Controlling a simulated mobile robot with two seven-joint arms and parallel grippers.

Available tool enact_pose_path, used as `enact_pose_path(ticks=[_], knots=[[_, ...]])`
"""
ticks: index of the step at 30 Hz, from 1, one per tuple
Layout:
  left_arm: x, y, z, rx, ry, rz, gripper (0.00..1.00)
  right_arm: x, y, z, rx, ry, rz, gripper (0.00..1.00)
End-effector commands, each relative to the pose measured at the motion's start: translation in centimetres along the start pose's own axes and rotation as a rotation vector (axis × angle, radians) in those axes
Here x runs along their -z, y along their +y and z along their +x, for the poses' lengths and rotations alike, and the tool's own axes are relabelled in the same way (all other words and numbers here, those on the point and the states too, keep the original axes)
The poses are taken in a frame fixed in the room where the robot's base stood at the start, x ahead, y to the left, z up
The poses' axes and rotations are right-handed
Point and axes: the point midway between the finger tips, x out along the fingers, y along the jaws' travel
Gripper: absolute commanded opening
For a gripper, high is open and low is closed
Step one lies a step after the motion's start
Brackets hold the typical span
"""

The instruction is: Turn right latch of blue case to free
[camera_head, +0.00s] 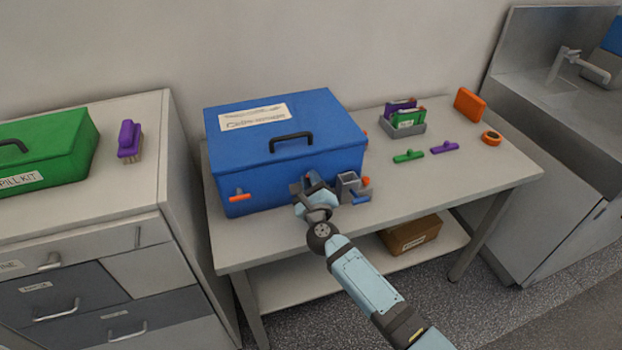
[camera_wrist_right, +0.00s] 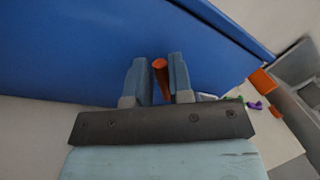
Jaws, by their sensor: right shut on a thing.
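The blue case (camera_head: 255,165) stands shut on the table, with a black handle and a white label on its lid. Its left latch (camera_head: 240,197) is an orange bar lying flat across the front. My right gripper (camera_head: 311,180) is at the right part of the case front. In the right wrist view my right gripper (camera_wrist_right: 168,82) is shut on the orange right latch (camera_wrist_right: 160,70), which stands between the two fingers. In the head view the gripper hides this latch. My left gripper is not in view.
A grey holder (camera_head: 348,186) stands right of my gripper, close to the case. A cabinet with a green case (camera_head: 50,150) stands left.

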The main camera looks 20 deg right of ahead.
Motion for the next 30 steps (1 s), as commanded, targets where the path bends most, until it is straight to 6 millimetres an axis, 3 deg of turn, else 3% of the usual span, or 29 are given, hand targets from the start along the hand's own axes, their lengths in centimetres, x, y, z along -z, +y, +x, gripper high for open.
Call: enact_pose_path(ticks=[18, 30], knots=[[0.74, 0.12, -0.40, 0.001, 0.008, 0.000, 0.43, 0.25, 0.12, 0.12, 0.010, -0.110, -0.565, 0.00], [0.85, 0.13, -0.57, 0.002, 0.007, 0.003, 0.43, 0.36, 0.32, 0.12, 0.012, -0.159, -0.808, 0.00]])
